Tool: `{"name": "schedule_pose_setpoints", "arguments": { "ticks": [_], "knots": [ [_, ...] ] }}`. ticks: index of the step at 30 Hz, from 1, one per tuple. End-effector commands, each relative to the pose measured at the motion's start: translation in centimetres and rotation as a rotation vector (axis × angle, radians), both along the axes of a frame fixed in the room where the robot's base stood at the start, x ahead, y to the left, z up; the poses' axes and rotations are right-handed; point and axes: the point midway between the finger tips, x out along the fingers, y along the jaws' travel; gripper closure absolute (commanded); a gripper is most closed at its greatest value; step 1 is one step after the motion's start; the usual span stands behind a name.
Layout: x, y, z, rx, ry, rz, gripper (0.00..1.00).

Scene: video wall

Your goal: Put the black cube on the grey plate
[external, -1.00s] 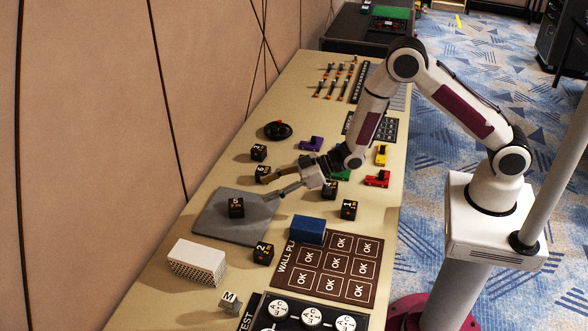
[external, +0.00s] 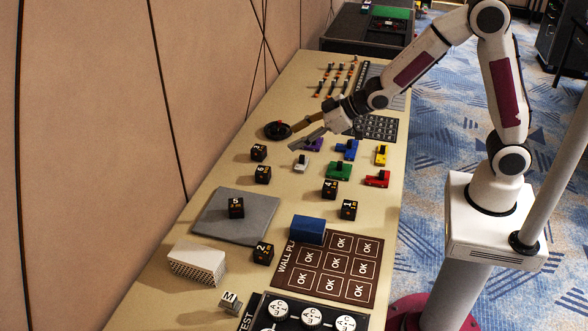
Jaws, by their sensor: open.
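The grey plate (external: 262,212) lies flat on the long table. A black cube marked 5 (external: 236,208) rests on the plate. Other black cubes stand on the table off the plate: one marked 6 (external: 263,174), one marked 3 (external: 259,152), one marked 2 (external: 263,253), one marked 1 (external: 349,209) and another (external: 330,189). My gripper (external: 291,138) is open and empty, above the table beyond the plate, near the black round knob.
A black round knob (external: 277,130) and several coloured toggle pieces, such as the green one (external: 340,170) and red one (external: 377,179), stand on the table. A blue block (external: 308,229) and white perforated block (external: 197,262) flank the plate's near side.

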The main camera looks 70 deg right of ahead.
Motion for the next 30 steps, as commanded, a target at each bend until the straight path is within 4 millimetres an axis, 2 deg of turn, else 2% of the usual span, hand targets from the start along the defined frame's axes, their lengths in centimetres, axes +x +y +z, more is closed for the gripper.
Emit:
{"name": "schedule_pose_setpoints", "arguments": {
  "ticks": [3, 12, 21, 30],
  "knots": [
    [-1.9, -0.8, 2.0, -0.009, 0.023, -0.026, 0.51],
    [-7.4, -2.4, 5.6, -0.02, 0.097, -0.088, 0.51],
    [-13.8, -3.4, 8.3, -0.016, 0.175, -0.14, 0.51],
    [-20.8, -3.9, 9.9, 0.001, 0.255, -0.179, 0.51]
  ]
}}
